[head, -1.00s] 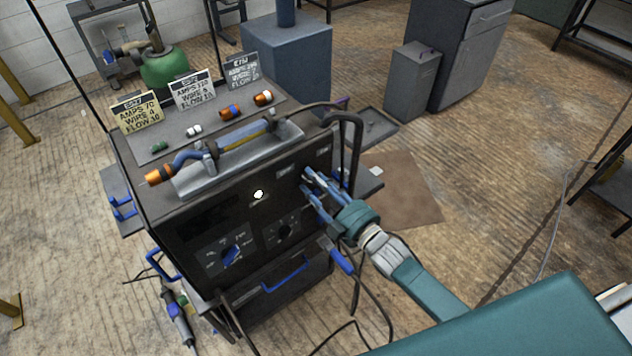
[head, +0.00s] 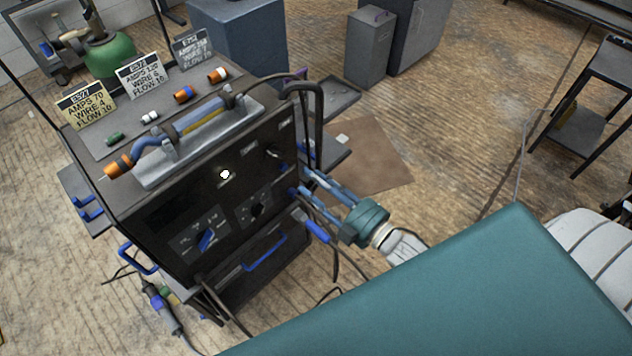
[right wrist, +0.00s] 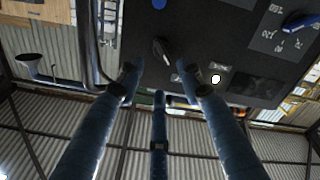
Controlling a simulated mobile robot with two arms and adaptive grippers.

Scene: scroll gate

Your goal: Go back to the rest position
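The dark welding machine (head: 170,215) stands at the left of the head view with its front panel towards me. A small knob (head: 273,153) sits at the panel's upper right; it also shows in the right wrist view (right wrist: 162,50), ahead of the spread fingers. My right gripper (head: 299,182) is just off the panel's right part, below and to the right of that knob. Its blue fingers are apart with nothing between them, as the right wrist view (right wrist: 158,74) shows. My left gripper is not in view.
A torch (head: 185,130) with an orange end lies on top of the machine, by small coloured parts and three signs. A blue-handled cable plug (head: 316,230) and black cables hang close below my right gripper. A dark table (head: 590,95) stands at the right; open floor lies between.

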